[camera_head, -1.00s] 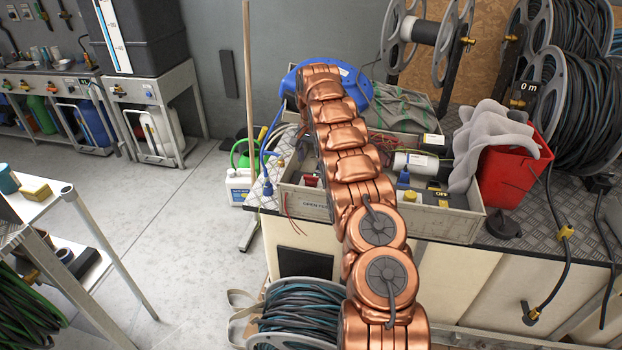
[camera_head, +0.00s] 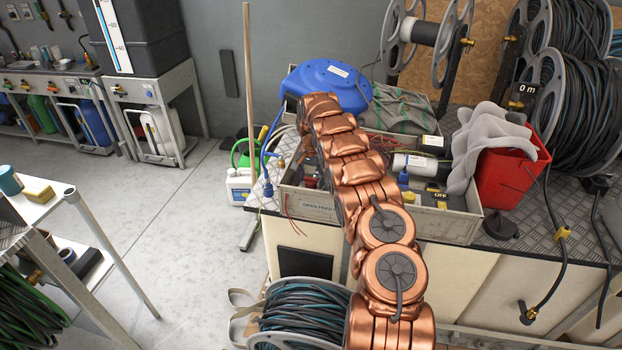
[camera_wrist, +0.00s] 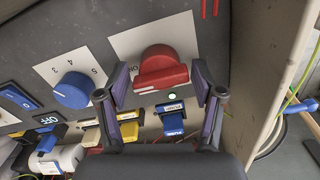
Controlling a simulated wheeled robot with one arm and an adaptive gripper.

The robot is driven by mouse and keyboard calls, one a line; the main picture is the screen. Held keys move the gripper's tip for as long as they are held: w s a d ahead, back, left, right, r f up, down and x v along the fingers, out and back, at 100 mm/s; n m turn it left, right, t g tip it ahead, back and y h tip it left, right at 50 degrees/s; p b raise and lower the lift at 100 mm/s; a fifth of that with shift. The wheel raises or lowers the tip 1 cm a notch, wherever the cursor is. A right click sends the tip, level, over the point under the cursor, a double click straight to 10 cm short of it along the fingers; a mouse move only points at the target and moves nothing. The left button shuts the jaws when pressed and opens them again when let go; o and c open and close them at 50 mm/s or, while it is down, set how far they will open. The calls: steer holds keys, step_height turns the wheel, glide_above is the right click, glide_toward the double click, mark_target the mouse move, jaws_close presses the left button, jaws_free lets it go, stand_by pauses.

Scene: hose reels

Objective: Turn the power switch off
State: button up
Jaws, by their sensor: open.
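In the wrist view a red rotary switch knob (camera_wrist: 161,72) sits on a white plate on a grey panel. The upside-down lettering beside it appears to read ON. A small green light (camera_wrist: 172,97) glows just below the knob. My gripper (camera_wrist: 161,84) is open, with one finger on each side of the red knob. I cannot tell whether the fingers touch it. In the head view my copper arm reaches over the crate on the bench. My gripper and the panel are hidden there.
A pale wall (camera_wrist: 262,70) stands at the right. In the head view a grey crate (camera_head: 340,213), blue reel (camera_head: 327,84) and red bucket (camera_head: 508,172) crowd the bench.

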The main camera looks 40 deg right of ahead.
steer(key=c, duration=0.8)
steer(key=shift+a, duration=0.15)
steer(key=shift+c, duration=0.4)
